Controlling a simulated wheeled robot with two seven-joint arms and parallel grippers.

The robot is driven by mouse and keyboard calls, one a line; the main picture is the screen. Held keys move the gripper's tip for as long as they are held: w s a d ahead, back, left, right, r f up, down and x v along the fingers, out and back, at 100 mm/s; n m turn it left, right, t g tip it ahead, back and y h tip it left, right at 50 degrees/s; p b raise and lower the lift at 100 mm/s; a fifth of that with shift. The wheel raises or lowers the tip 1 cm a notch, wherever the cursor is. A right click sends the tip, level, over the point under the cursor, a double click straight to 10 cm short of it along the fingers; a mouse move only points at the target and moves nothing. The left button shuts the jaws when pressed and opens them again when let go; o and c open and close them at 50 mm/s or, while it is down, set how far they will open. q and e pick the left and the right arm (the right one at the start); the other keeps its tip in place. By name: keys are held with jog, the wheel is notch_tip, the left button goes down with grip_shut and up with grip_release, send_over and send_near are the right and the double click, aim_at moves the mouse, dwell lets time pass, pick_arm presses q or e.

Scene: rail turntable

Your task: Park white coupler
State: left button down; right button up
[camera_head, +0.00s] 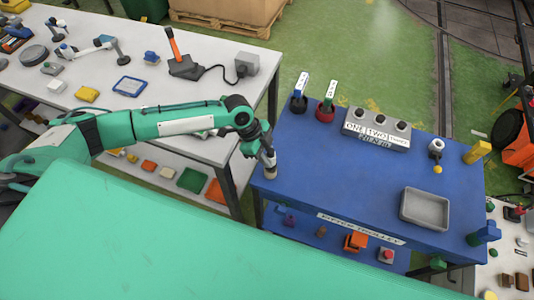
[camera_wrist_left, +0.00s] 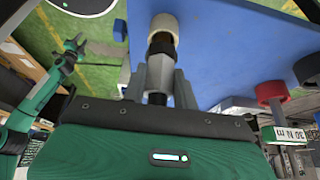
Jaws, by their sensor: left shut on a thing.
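My left gripper (camera_head: 268,155) is shut on the white coupler at the left edge of the blue trolley top (camera_head: 330,170). The coupler's cream-white ring (camera_wrist_left: 164,24) and dark neck (camera_wrist_left: 161,45) stick out beyond the fingers in the left wrist view. Its pale end also shows below the gripper in the head view (camera_head: 271,174). I cannot tell whether it touches the top. A grey block (camera_head: 376,130) marked ONE, TWO, THREE has three dark round places on top. My right gripper (camera_wrist_left: 74,43) seems to show at the left of the wrist view, too small to read.
A grey tray (camera_head: 425,208), a post with a yellow ball (camera_head: 437,168) and a yellow block (camera_head: 477,152) are to the right. The trolley's middle is clear.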

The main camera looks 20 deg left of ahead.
pick_arm(q)
jog(key=shift+f+b, duration=0.55)
jog(key=shift+f, duration=0.45)
jog(key=c, duration=1)
grip_release()
jog(key=shift+r, duration=0.1)
jog(key=shift+b+v, duration=2.05)
jog(key=shift+v, duration=4.85)
